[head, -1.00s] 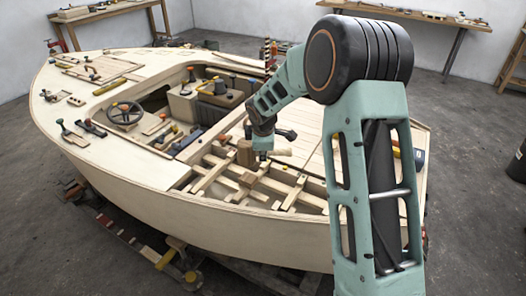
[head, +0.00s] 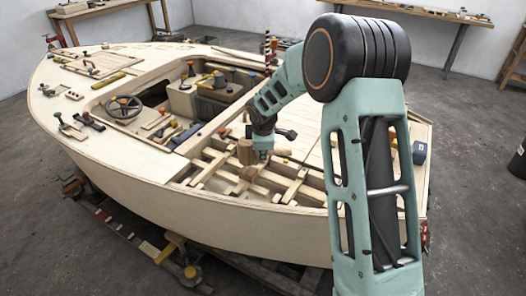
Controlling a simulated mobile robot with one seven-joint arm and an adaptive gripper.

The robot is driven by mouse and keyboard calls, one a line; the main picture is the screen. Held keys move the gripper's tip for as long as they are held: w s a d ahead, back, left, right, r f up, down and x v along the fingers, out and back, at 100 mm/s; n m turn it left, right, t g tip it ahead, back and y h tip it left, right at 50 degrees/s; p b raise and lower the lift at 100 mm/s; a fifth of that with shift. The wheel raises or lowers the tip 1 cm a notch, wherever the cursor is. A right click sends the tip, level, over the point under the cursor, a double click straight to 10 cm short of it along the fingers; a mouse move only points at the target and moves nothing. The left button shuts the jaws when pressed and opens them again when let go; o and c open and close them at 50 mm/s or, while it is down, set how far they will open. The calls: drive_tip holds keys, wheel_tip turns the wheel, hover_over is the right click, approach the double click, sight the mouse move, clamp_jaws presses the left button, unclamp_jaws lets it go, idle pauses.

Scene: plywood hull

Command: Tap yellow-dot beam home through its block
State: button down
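My gripper (head: 263,143) is above the open framed bay of the plywood boat. It appears shut on the handle of a wooden mallet (head: 245,152); the fingers are small and partly hidden by the arm. The mallet's blocky head is left of the gripper, and its pale handle end (head: 281,151) sticks out to the right. Below are crossing pale beams (head: 286,188) and a small block (head: 249,173) where beams meet. The mallet head overlaps this area in the picture; I cannot tell whether it touches. I cannot make out a yellow dot on any beam.
The boat's rim (head: 205,190) runs along the near side of the bay. Pale deck planks (head: 308,125) lie behind the gripper. Workbenches (head: 420,14) stand along the walls.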

wheel_tip(320, 180, down, 4)
drive_tip(key=b, duration=0.3)
wheel_tip(320, 180, up, 5)
drive_tip(key=p, duration=0.4)
drive_tip(key=shift+f, duration=0.4)
drive_tip(key=shift+w+f+b, duration=0.1)
drive_tip(key=shift+f+b, duration=0.1)
drive_tip(key=shift+b, duration=0.15)
